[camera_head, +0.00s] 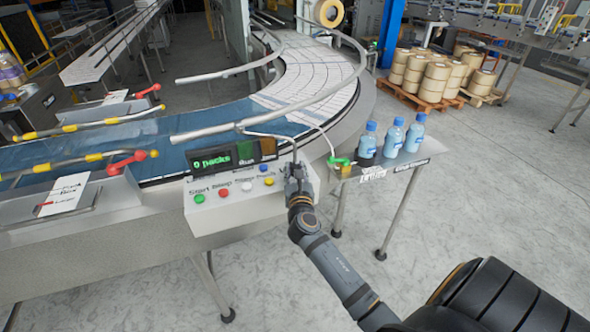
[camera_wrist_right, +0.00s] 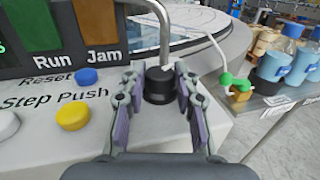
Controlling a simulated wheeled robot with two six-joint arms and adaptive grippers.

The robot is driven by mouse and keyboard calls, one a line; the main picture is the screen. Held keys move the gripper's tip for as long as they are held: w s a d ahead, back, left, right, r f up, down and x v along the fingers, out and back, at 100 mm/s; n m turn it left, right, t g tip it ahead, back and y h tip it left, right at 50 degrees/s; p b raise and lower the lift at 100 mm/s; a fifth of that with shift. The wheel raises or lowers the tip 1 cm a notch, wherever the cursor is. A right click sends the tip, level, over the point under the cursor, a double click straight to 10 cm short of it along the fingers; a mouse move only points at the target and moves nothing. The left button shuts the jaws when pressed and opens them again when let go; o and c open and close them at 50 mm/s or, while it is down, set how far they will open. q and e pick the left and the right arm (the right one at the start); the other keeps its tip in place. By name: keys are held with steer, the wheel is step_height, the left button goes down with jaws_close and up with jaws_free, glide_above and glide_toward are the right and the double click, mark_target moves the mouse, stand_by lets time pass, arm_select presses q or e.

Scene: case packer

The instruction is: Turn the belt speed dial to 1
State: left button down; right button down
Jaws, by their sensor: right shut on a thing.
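The belt speed dial is the black round knob (camera_wrist_right: 159,86) on the right end of the control panel's sloped top (camera_head: 237,212). In the right wrist view it sits between the two fingers of my right gripper (camera_wrist_right: 159,72). The fingers are shut on its sides. In the head view my right gripper (camera_head: 295,170) reaches the panel's right end and hides the dial. No dial marks or pointer can be read. My left gripper is not in view.
Beside the dial are the yellow Step Push button (camera_wrist_right: 73,116), blue Reset button (camera_wrist_right: 87,77) and a display (camera_head: 223,159) reading 0 packs. A bent metal rod (camera_wrist_right: 162,30) rises behind the dial. Bottles (camera_head: 391,138) stand on a shelf to the right.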

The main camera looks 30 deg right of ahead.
steer(key=shift+d+r+n+t+y+p, duration=0.1)
steer(key=shift+r+n+t+y+p, duration=0.15)
steer(key=shift+n+y+p, duration=0.2)
steer(key=shift+s+d+f+n+t+y+p, duration=0.1)
steer(key=shift+n+t+y+p, duration=0.4)
steer(key=shift+y, duration=0.45)
steer(key=shift+n+y, duration=0.45)
steer(key=shift+y, duration=0.15)
steer(key=y, duration=0.1)
steer(key=n+y+b, duration=0.1)
steer(key=shift+d+f+n+t+y, duration=0.15)
steer(key=shift+f+n+t+y, duration=0.1)
steer(key=shift+n+t+y, duration=0.1)
steer(key=shift+n+y+b, duration=0.25)
steer(key=shift+y+b, duration=0.1)
steer(key=n+y+b, duration=0.1)
steer(key=b, duration=0.2)
steer(key=n+y+b, duration=0.1)
steer(key=y+b, duration=0.1)
steer(key=b, duration=0.2)
steer(key=shift+d, duration=0.25)
steer(key=shift+r+y+b, duration=0.2)
steer(key=shift+y+b, duration=0.2)
steer(key=shift+b, duration=0.35)
